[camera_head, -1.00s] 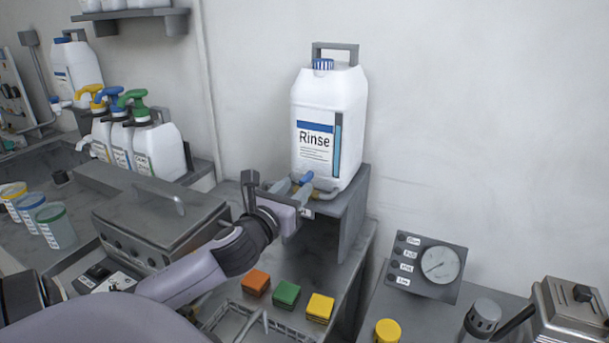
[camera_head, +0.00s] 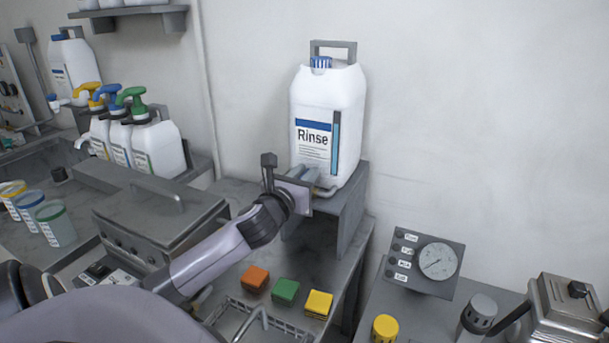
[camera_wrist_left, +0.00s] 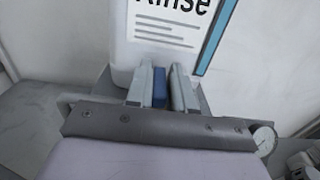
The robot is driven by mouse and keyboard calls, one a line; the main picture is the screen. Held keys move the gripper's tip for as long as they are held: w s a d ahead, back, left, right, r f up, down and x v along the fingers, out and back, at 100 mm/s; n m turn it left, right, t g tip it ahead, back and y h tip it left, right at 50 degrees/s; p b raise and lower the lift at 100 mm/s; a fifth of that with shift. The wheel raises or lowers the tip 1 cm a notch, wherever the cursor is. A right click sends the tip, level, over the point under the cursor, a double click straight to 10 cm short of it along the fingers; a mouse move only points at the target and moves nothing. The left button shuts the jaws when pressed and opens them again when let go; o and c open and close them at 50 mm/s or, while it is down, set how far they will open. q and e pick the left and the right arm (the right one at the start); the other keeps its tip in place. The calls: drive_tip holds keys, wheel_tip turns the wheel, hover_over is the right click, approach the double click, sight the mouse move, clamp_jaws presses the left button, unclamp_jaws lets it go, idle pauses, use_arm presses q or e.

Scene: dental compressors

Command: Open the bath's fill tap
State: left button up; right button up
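The white Rinse jug (camera_head: 327,110) stands on a grey stand (camera_head: 352,215) against the wall. At its lower front is a tap with a blue handle, which shows in the left wrist view (camera_wrist_left: 159,88) and is hidden by my gripper in the head view. My left gripper (camera_head: 300,175) is at this tap, below the label. In the left wrist view its two fingers (camera_wrist_left: 161,92) stand on either side of the blue handle. The handle is close to the left finger, with a narrow gap at the right one. My right gripper is not in view.
A grey lidded box (camera_head: 160,215) stands left of my forearm. Orange (camera_head: 255,279), green (camera_head: 286,290) and yellow (camera_head: 318,303) blocks lie below the stand, beside a wire basket (camera_head: 240,318). Pump bottles (camera_head: 155,148) stand at left; a gauge panel (camera_head: 425,262) stands at right.

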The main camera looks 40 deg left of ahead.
use_arm(q)
clamp_jaws()
drive_tip(key=shift+n+y, duration=0.3)
drive_tip(key=shift+y, duration=0.1)
drive_tip(key=n+g+y, duration=0.1)
drive_tip(key=n+y, duration=0.1)
drive_tip(key=n+g+y, duration=0.1)
drive_tip(key=g+y, duration=0.1)
drive_tip(key=y, duration=0.1)
drive_tip(key=shift+w+d+n, duration=0.1)
drive_tip(key=shift+d+n, duration=0.05)
drive_tip(key=shift+n, duration=0.25)
drive_tip(key=n+g+y, duration=0.2)
drive_tip(key=g, duration=0.1)
drive_tip(key=n+g+y, duration=0.3)
drive_tip(key=g, duration=0.1)
drive_tip(key=n+g, duration=0.2)
drive_tip(key=n+g+y, duration=0.1)
drive_tip(key=g, duration=0.2)
drive_tip(key=shift+w+n+y, duration=0.1)
drive_tip(key=shift+n+y, duration=0.2)
drive_tip(key=shift+n, duration=0.1)
drive_tip(key=shift+n+g+b, duration=0.5)
drive_tip(key=shift+n+g, duration=0.9)
drive_tip(key=shift+g, duration=1)
drive_tip(key=shift+n+g, duration=0.3)
drive_tip(key=shift+g, duration=0.1)
